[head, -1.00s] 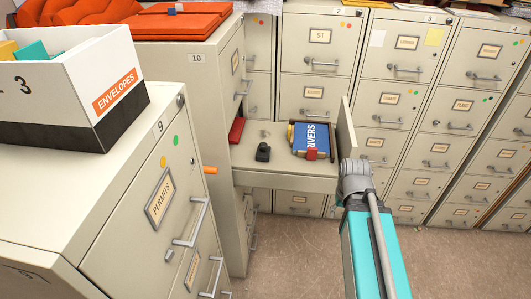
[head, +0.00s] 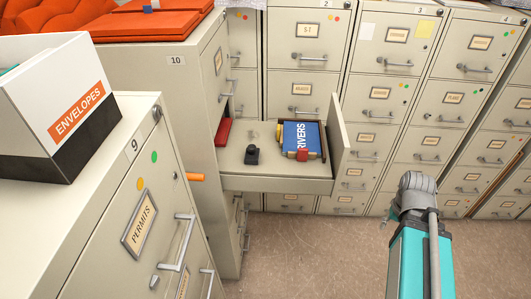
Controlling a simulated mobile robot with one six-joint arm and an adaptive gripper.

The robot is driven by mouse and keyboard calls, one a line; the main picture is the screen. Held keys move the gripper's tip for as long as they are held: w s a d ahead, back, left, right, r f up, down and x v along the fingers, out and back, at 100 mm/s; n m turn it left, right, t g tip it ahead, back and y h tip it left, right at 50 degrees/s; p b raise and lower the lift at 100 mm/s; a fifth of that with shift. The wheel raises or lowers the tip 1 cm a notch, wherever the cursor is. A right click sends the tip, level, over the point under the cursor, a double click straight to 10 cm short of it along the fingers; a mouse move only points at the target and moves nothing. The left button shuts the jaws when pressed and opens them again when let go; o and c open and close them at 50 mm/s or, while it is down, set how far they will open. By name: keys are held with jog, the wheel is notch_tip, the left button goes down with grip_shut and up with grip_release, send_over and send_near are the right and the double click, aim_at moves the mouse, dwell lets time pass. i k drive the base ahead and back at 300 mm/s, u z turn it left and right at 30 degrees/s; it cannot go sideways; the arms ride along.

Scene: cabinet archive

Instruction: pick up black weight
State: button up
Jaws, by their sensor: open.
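The black weight (head: 252,155) is a small dark block with a knob on top. It stands upright on the floor of the open drawer (head: 275,184) of cabinet 10, left of a blue book marked "RIVERS" (head: 299,136). Nothing touches the weight. Part of my arm, a teal link with a grey joint, shows at the lower right, outside the drawer and to its right. My gripper itself does not show.
A red item (head: 223,132) lies at the drawer's left side, and a red block (head: 302,154) is by the book. Cabinet 9 (head: 110,225) stands in front at left, carrying an envelopes box (head: 80,118). The floor (head: 310,250) is clear.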

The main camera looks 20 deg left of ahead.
aim_at(251, 155)
jog(key=z, duration=1.3)
jog(key=i, duration=0.85)
jog(key=u, duration=2.4)
